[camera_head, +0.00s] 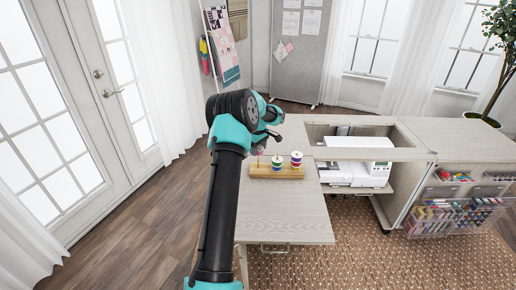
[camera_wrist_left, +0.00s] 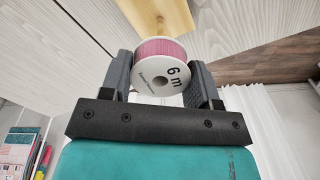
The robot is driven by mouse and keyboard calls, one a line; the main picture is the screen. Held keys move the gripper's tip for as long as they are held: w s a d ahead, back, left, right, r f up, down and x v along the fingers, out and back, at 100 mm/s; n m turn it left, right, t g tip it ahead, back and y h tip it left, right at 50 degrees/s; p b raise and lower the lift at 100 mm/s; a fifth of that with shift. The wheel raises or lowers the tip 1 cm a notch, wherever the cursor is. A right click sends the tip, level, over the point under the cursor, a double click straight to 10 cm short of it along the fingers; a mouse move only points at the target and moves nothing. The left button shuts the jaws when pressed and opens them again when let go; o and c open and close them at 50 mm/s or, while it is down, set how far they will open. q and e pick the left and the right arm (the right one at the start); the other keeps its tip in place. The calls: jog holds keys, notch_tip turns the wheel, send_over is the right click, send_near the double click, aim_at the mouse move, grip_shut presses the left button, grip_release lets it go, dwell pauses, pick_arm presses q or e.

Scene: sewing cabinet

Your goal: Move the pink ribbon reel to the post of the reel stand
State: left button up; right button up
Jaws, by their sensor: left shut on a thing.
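The pink ribbon reel (camera_wrist_left: 161,64) has a white face printed "6 m". The wooden reel stand (camera_head: 277,173) is on the cabinet's leaf, just below the gripper in the picture. Two reels stand on it, one banded green and blue (camera_head: 277,163), one red and blue (camera_head: 296,160). In the wrist view, part of the stand (camera_wrist_left: 170,16) shows beyond the reel. My right gripper is not in view.
The pale wood leaf (camera_head: 290,215) is clear in front of the stand. A white sewing machine (camera_head: 357,170) sits in the cabinet opening to the right. Clear bins of threads (camera_head: 455,215) hang on the cabinet's right front.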

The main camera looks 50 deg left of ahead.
pick_arm(q)
jog(key=shift+f, duration=1.1)
dwell(0.3)
jog(key=o, duration=1)
jog(key=shift+r, duration=0.1)
notch_tip(320, 180, up, 17)
dwell(0.9)
